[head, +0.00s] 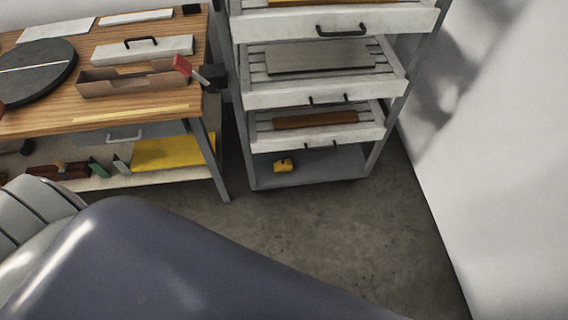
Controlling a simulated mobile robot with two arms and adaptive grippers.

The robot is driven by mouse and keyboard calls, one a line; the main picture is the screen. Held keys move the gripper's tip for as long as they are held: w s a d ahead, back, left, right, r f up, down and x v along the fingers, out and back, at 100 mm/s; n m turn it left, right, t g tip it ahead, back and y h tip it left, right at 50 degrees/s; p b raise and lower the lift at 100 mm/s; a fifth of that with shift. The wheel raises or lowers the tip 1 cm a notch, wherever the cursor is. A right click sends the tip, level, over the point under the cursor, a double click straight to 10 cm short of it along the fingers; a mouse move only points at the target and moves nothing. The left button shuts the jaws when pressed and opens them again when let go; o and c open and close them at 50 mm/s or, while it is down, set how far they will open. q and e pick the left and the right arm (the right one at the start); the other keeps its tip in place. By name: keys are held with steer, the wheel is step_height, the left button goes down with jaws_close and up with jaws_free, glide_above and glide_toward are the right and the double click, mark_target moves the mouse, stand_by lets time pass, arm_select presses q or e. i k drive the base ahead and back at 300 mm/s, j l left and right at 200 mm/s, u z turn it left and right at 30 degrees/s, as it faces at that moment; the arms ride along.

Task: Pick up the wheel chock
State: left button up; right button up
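A small yellow block with a dark mark, which looks like the wheel chock (283,166), sits on the bottom shelf of the grey rack (318,171). It lies near the shelf's front, left of the middle. The space around it on that shelf looks clear. Neither of my grippers shows in the head view. Nothing is seen touching the chock.
Slatted trays with handles fill the rack above; the lowest tray (342,137) overhangs the bottom shelf. A wooden workbench (35,121) stands left, its lower shelf holding a yellow sheet (172,152). A white wall (505,190) is right. Bare concrete floor (345,225) lies before the rack.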

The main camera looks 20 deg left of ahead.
mark_target(285, 164)
steer(key=j+u, duration=0.3)
steer(key=j, duration=0.25)
steer(key=i+j+u, duration=0.1)
steer(key=j+u, duration=0.2)
steer(key=j, duration=0.25)
steer(key=i+j+u, duration=0.15)
steer(key=j+u, duration=0.15)
steer(key=j, duration=0.25)
